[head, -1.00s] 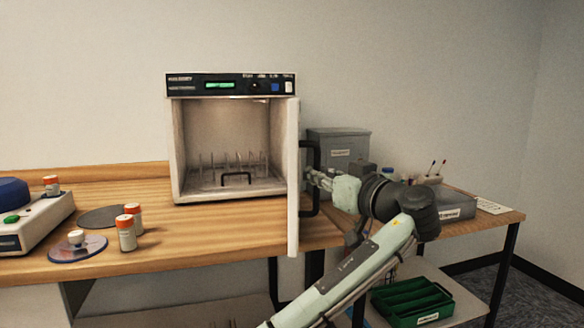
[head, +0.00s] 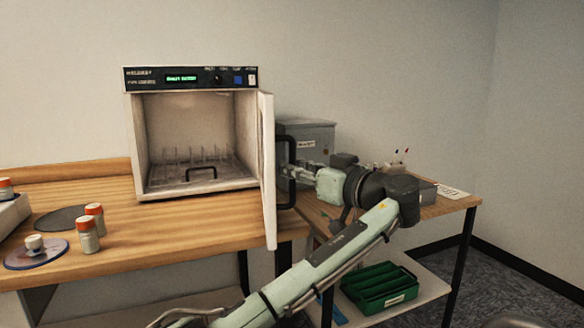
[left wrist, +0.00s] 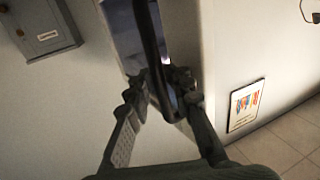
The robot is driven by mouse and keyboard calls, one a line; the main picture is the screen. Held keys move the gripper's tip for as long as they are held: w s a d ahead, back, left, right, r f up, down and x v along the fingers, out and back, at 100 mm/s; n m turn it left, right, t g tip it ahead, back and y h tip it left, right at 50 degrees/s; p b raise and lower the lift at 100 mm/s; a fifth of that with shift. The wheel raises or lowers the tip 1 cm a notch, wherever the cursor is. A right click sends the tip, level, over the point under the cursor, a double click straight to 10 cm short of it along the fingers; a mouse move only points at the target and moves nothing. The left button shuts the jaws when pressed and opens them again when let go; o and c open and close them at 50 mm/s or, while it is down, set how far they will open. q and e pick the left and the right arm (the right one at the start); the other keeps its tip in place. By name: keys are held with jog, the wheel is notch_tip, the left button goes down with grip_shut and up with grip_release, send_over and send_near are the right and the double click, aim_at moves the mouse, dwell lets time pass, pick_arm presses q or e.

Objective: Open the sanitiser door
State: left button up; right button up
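The sanitiser (head: 190,78) is a white box with a dark control panel and a lit green display, on the wooden bench. Its door (head: 267,170) stands wide open on the right side, seen nearly edge-on. The open chamber shows a wire rack (head: 195,165) inside. The black door handle (head: 290,165) is on the door's outer face. My left gripper (head: 296,172) is at this handle, reaching from the right. In the left wrist view, the fingers of my left gripper (left wrist: 161,84) close around the dark handle bar (left wrist: 149,35). My right gripper is not in view.
Orange-capped bottles (head: 89,232) and a round disc (head: 37,254) stand on the bench at left. A grey box (head: 308,134) is behind the door. A green tray (head: 380,287) sits on the lower shelf at right. Floor is free at far right.

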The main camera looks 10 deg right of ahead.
pick_arm(q)
jog(key=shift+w+a, duration=0.1)
jog(key=v, duration=0.7)
jog(key=shift+s, duration=0.25)
